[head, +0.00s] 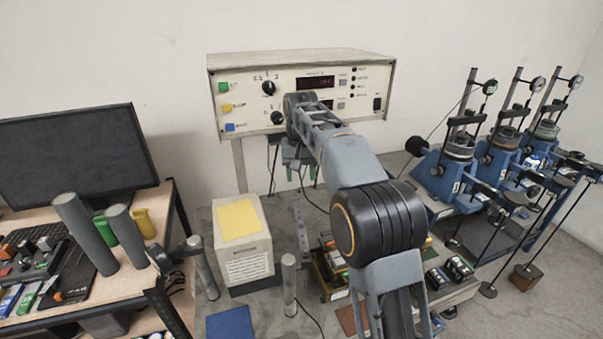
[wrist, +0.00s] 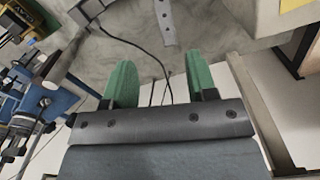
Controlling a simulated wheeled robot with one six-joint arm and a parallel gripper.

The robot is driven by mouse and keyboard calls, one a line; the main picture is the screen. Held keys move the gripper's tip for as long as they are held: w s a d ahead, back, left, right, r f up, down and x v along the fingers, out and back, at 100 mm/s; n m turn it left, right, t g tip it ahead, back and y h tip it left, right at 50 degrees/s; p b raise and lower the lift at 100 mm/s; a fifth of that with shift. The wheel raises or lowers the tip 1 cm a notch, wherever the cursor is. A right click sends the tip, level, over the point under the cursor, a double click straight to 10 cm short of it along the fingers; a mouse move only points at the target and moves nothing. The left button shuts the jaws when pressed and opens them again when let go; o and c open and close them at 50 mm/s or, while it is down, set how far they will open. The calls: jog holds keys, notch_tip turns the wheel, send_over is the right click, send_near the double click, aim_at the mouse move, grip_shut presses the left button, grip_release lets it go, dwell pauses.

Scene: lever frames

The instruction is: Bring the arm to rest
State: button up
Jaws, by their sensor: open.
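My gripper (wrist: 158,85) shows in the wrist view with its two green fingers spread well apart and nothing between them. In the head view my arm reaches forward to the front of the control box (head: 300,88), and my gripper (head: 308,172) hangs just below the box's lower edge, partly hidden by my arm. The box has a red display, black knobs and green, yellow and blue buttons on its left side. My arm covers part of its panel.
Blue lever frames (head: 450,175) with dial gauges and hanging weights stand at the right. A beige block with a yellow top (head: 240,222) stands left of my arm. A dark monitor (head: 75,155) and a cluttered bench are at the left. Upright grey posts (head: 289,285) rise from the table.

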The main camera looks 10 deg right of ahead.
jog(key=shift+n, duration=0.4)
jog(key=f, duration=0.5)
jog(key=shift+s+d, duration=0.1)
jog(key=shift+s, duration=0.25)
jog(key=s+d+f+t, duration=0.1)
jog(key=s+d+t, duration=0.1)
jog(key=s, duration=1.1)
jog(key=s+d+f+t, duration=0.1)
jog(key=s+d+t, duration=0.1)
jog(key=s, duration=1.1)
jog(key=shift+d+t, duration=0.4)
jog(key=shift+d, duration=0.1)
